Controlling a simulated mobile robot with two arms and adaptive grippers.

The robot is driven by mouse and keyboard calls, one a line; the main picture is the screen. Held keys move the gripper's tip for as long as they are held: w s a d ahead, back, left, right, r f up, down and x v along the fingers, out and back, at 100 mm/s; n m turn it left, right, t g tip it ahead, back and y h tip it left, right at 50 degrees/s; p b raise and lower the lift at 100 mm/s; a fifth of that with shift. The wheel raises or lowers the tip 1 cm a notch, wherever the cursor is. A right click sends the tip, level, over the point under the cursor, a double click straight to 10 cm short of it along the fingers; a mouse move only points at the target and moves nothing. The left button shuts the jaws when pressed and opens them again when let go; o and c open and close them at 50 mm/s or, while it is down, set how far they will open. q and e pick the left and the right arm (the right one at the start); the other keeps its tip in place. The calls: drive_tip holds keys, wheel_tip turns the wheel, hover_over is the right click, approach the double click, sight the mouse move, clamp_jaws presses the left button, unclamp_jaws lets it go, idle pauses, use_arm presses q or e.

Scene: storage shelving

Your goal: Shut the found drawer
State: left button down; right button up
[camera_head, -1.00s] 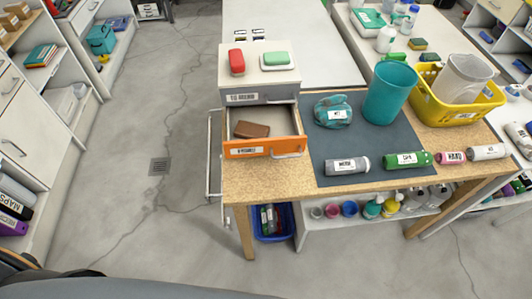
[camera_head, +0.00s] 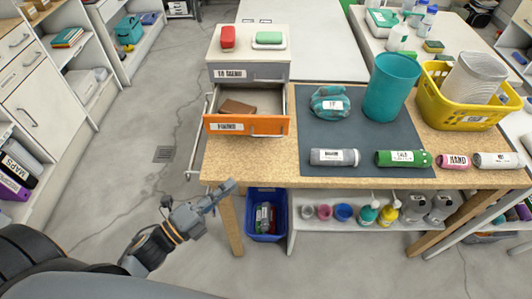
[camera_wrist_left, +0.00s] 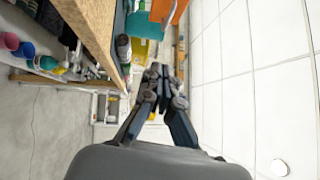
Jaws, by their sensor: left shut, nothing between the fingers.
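The found drawer (camera_head: 270,122) has an orange front with a white label and a metal handle. It is pulled open in the lower part of a small drawer unit (camera_head: 255,47) on the wooden workbench, and a brown block (camera_head: 238,107) lies inside. An orange panel, likely its front, shows at the top of the left wrist view (camera_wrist_left: 181,12). My left gripper (camera_head: 228,189) is shut and empty, below and in front of the drawer by the bench's front left corner, not touching it. It also shows in the left wrist view (camera_wrist_left: 160,73). My right gripper is out of view.
A closed grey drawer (camera_head: 260,73) sits above the found drawer. A red item (camera_head: 228,37) and a green item (camera_head: 269,39) lie on top. Bottles, a teal cup (camera_head: 387,88) and a yellow basket (camera_head: 432,101) stand right. A rail (camera_head: 197,140) is at the bench's left side.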

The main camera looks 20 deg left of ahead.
sight(260, 110)
use_arm(q)
drive_tip(key=w+a+p+x, duration=0.1)
drive_tip(key=p+x, duration=0.3)
drive_tip(key=x, duration=0.8)
drive_tip(key=shift+w+a+r, duration=0.4)
drive_tip(key=shift+w+a, duration=0.1)
drive_tip(key=shift+w, duration=0.1)
drive_tip(key=w+a+b, duration=0.1)
drive_tip(key=w+b, duration=0.1)
drive_tip(key=w, duration=0.2)
drive_tip(key=w+a+b, duration=0.1)
drive_tip(key=w+b, duration=0.1)
drive_tip(key=w, duration=0.2)
drive_tip(key=w+a+b, duration=0.1)
drive_tip(key=w, duration=0.4)
drive_tip(key=shift+a+f+b, duration=0.15)
drive_tip(key=shift+a+b, duration=0.25)
drive_tip(key=shift+w+a, duration=0.1)
drive_tip(key=shift+w, duration=0.1)
drive_tip(key=shift+r, duration=0.35)
drive_tip(key=shift+a, duration=0.1)
